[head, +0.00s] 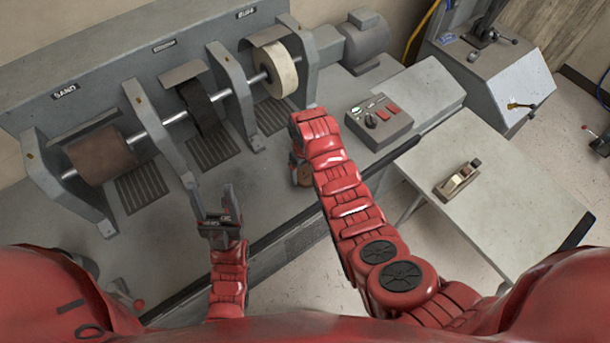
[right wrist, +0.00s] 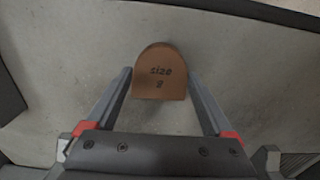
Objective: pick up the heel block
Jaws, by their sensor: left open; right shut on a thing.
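The heel block (right wrist: 160,70) is a brown, D-shaped piece marked "size" with a small figure below, perhaps an 8. In the right wrist view it sits between the fingertips of my right gripper (right wrist: 160,82), which is shut on it. In the head view the block (head: 304,177) shows as a small brown patch beside my right gripper (head: 299,170), mostly hidden by my arm. I cannot tell whether it touches the bench below. My left gripper (head: 217,205) is open and empty over the bench's front, in front of the black wheel.
The grey bench (head: 255,185) carries a machine with a brown sanding drum (head: 102,155), a black wheel (head: 200,108) and a pale buffing wheel (head: 280,72). A control box (head: 379,121) stands to the right. A side table (head: 500,195) holds a wooden plane-like tool (head: 458,179).

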